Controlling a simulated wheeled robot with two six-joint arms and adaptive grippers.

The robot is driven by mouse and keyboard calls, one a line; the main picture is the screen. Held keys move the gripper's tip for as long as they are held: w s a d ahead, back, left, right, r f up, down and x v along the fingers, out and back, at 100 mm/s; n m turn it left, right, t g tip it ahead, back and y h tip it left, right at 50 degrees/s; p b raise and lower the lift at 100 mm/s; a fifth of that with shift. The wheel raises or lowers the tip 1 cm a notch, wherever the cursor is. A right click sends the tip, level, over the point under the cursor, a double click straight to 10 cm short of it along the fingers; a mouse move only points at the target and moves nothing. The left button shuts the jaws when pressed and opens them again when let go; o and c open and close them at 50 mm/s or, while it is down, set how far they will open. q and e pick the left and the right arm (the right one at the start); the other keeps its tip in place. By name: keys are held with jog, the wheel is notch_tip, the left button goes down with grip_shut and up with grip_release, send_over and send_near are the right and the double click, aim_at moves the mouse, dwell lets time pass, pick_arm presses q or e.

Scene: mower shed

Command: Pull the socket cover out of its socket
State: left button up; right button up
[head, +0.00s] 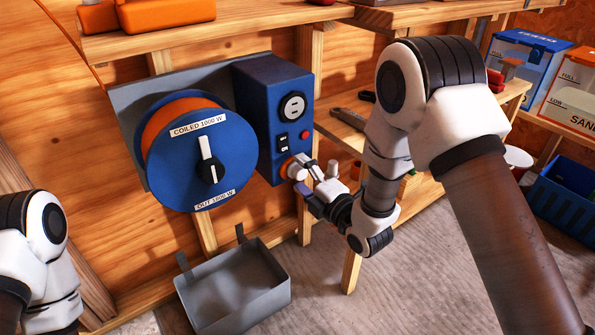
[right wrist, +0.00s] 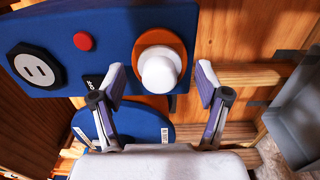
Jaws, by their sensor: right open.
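The socket cover is a pale round knob (right wrist: 158,74) in an orange ring (right wrist: 147,45) on the blue box (head: 270,95). In the head view the orange ring (head: 286,168) shows low on the box's front, partly hidden by my right gripper (head: 303,176). In the right wrist view my right gripper (right wrist: 160,78) is open, with one finger on each side of the knob. Gaps show between the knob and both fingers there. Only part of my left arm shows at the left edge; its gripper is out of view.
The box also carries a slotted outlet (head: 293,107) and a red button (head: 305,135). A blue cable reel (head: 165,160) is mounted left of it. A grey open bin (head: 235,290) sits below. A wooden shelf (head: 340,128) is at the right.

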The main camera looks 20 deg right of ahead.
dwell(0.8)
jog(key=shift+r, duration=0.1)
grip_shut()
jog(key=shift+s+d, duration=0.1)
jog(key=shift+s, duration=0.05)
jog(key=shift+s, duration=0.3)
jog(key=shift+v, duration=2.55)
